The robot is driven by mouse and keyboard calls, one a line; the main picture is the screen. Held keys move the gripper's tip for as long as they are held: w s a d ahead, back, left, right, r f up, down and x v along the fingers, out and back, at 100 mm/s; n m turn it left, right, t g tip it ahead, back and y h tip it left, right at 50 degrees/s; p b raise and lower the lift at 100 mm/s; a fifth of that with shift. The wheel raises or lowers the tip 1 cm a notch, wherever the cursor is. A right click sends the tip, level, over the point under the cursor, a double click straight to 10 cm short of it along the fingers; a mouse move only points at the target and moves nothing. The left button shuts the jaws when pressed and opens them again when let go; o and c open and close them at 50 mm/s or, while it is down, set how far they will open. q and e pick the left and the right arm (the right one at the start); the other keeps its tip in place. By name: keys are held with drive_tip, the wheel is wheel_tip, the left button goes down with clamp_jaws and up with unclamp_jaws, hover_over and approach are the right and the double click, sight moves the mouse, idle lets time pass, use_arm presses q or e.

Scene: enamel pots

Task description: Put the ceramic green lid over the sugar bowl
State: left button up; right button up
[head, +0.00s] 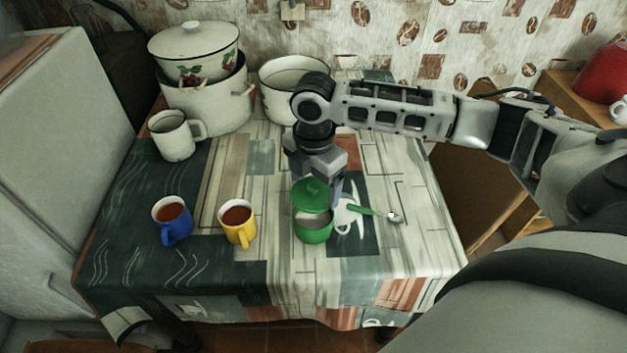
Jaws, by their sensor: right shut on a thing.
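The green sugar bowl (314,232) stands on the patterned tablecloth near the front middle of the table, with pale contents showing inside. The ceramic green lid (311,193) is above the bowl, tilted, with a gap at the front where the contents show. My right gripper (318,178) points down and is shut on the lid, over the back of the bowl. The fingertips are partly hidden by the lid. Whether the lid touches the bowl's rim at the back I cannot tell. My left gripper is not in view.
A yellow mug (237,224) and a blue mug (172,222) of reddish drink stand left of the bowl. A green-handled spoon (376,213) lies to its right. A white mug (174,137) and large enamel pots (207,103) stand at the back left. The front table edge is clear.

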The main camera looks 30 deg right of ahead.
drive_tip(key=shift+f, duration=2.9)
drive_tip(key=o, duration=0.9)
drive_tip(key=shift+r, duration=3.5)
